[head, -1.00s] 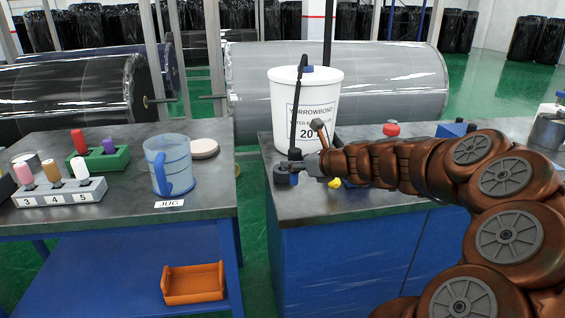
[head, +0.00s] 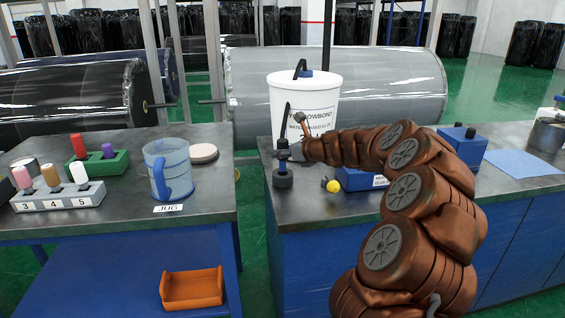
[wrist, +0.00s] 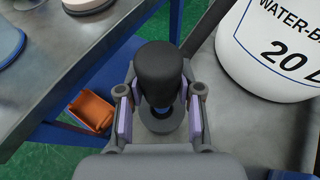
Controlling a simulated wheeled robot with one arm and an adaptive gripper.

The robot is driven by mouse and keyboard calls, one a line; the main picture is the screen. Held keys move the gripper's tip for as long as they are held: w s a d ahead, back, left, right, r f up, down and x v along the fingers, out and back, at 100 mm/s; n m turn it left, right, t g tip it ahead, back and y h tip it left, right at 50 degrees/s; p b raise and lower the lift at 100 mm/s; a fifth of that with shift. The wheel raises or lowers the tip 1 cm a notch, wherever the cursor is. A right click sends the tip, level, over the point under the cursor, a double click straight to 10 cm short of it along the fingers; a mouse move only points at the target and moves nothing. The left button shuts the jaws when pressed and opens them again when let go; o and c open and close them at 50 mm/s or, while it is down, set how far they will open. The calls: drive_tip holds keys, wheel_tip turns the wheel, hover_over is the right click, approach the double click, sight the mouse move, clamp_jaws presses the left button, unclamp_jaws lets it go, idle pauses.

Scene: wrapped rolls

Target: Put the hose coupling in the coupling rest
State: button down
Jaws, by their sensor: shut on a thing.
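The hose coupling (head: 283,155), a dark upright piece, is at the left end of the right-hand bench. My gripper (head: 294,151) is shut around its stem. In the wrist view the black coupling (wrist: 160,75) stands between both finger pads, above a dark round disc (wrist: 163,120). In the head view this disc (head: 283,181) shows low under the gripper. I cannot tell whether it belongs to the coupling or to the coupling rest, or whether it touches the bench. I cannot surely make out the coupling rest elsewhere.
A white bucket (head: 290,98) with a black hose stands close behind. A yellow ball (head: 333,186) and a blue box (head: 358,180) are to the right. The blue jug (head: 167,168) stands on the left bench (head: 120,200) across a gap. An orange tray (head: 192,288) is below.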

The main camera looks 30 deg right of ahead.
sight(284, 161)
wheel_tip(284, 161, down, 3)
drive_tip(key=shift+f+b, duration=0.2)
drive_tip(key=shift+b, duration=0.15)
drive_tip(key=c, duration=0.8)
unclamp_jaws()
drive_tip(key=shift+o, duration=0.2)
drive_tip(key=shift+s+r, duration=0.2)
drive_tip(key=shift+s, duration=0.05)
drive_tip(key=p+v, duration=0.1)
drive_tip(key=v, duration=1)
drive_tip(key=shift+s, duration=0.2)
drive_tip(key=shift+r, duration=0.1)
